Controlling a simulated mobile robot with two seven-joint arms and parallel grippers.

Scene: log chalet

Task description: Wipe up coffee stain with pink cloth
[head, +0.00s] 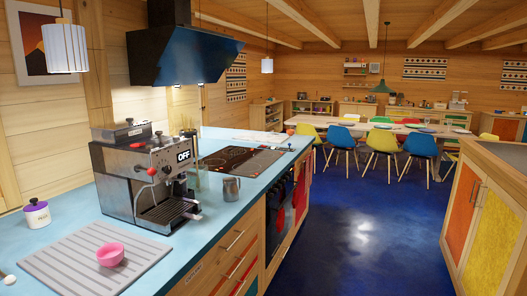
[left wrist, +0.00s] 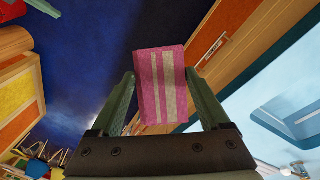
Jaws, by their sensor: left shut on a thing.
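In the left wrist view my left gripper (left wrist: 160,80) is shut on a pink cloth (left wrist: 153,98) with pale stripes, which sits between the two green fingers. The cloth is held in the air in front of the dark blue floor, beside the wooden cabinet fronts. Neither gripper shows in the head view, and my right gripper is in no view. I cannot make out a coffee stain on the visible parts of the light blue counter (head: 225,212).
A coffee machine (head: 150,165) stands on the counter, with a metal jug (head: 231,190) to its right. A pink bowl (head: 110,254) rests on a grey striped mat (head: 75,258). A lidded white pot (head: 37,214) is at left. The blue floor (head: 350,240) is clear.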

